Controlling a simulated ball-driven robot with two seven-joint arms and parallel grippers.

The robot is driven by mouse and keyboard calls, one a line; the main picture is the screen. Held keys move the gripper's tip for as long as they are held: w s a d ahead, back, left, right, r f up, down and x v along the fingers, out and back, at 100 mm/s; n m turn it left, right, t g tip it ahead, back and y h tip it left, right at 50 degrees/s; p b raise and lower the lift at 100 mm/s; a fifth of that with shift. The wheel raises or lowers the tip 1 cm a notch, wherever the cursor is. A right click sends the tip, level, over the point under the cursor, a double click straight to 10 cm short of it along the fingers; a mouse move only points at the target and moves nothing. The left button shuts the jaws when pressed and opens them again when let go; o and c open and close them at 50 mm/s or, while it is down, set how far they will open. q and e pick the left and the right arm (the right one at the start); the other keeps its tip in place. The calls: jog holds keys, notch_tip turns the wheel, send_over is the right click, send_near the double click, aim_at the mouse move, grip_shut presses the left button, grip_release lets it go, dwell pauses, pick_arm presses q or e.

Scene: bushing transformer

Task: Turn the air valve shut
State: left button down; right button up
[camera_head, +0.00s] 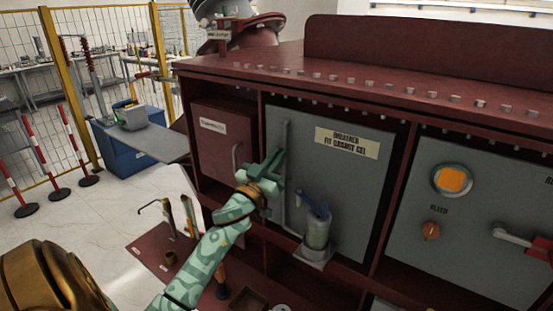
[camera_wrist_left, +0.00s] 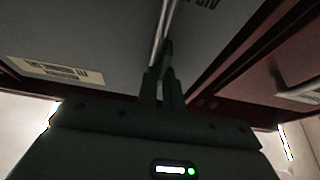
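A valve with a red handle and a pale lever (camera_head: 525,242) is on the grey panel at the far right in the head view. I cannot tell which is the air valve. My left gripper (camera_head: 275,162) is at the grey breather door, by its vertical bar handle (camera_head: 286,135). In the left wrist view, the fingertips (camera_wrist_left: 161,72) are close together at the metal bar (camera_wrist_left: 164,30). I cannot tell whether they grip it. My right gripper is not in view.
A clear cylinder with a blue top (camera_head: 317,228) stands in front of the breather door. A smaller red door (camera_head: 222,140) is to the left. Red-and-white posts (camera_head: 75,137), a blue cabinet (camera_head: 135,155) and a yellow-framed fence stand at the left. The floor there has free room.

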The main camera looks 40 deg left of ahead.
pick_arm(q)
jog(key=shift+f+m, duration=0.15)
jog(key=shift+m, duration=0.35)
jog(key=m+h+p, duration=0.1)
jog(key=m+h, duration=0.1)
jog(key=m, duration=0.2)
jog(key=m+g+h, duration=0.1)
jog(key=m+h, duration=0.1)
jog(key=m, duration=0.1)
jog(key=m+h+p, duration=0.1)
jog(key=m+h, duration=0.1)
jog(key=m, duration=0.2)
jog(key=shift+d+f+m+g+p, duration=0.15)
jog(key=shift+d+m+g+p, duration=0.15)
jog(key=shift+g+p, duration=0.1)
jog(key=m+p, duration=0.1)
jog(key=m, duration=0.1)
jog(key=m+g+h+p, duration=0.1)
jog(key=m, duration=0.2)
jog(key=shift+d+f+g, duration=0.1)
jog(key=shift+g, duration=0.2)
jog(key=shift+f+m+g+p, duration=0.1)
jog(key=shift+m+g+p, duration=0.45)
jog(key=shift+m, duration=0.65)
jog(key=shift+f+m+g+p, duration=0.1)
jog(key=shift+m+g+p, duration=0.15)
jog(key=shift+m+p, duration=0.75)
jog(key=shift+m, duration=0.3)
jog(key=c, duration=1.6)
grip_release()
